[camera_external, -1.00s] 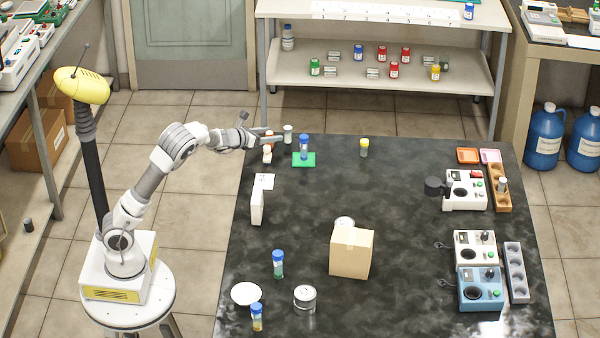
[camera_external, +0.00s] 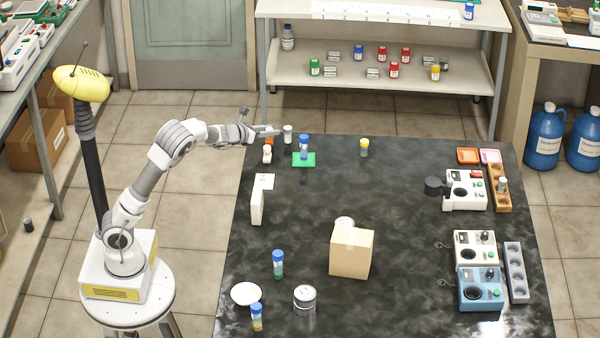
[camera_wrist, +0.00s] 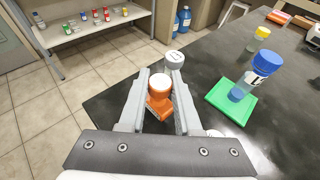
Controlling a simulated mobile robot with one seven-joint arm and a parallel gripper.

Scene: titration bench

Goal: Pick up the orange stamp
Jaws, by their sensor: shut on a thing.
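The orange stamp (camera_wrist: 158,106) has an orange base and a round white top. In the wrist view it sits between the two fingers of my gripper (camera_wrist: 160,96), which is shut on it. In the external view my gripper (camera_external: 268,132) is over the far left corner of the black table, and a little orange of the stamp (camera_external: 268,142) shows just below the fingers. I cannot tell whether its base is clear of the table.
A small white-topped piece (camera_external: 267,154) stands close in front. A white-lidded jar (camera_external: 288,134) stands just to the right. Further right, a blue-capped bottle (camera_external: 304,146) stands on a green mat (camera_external: 310,161).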

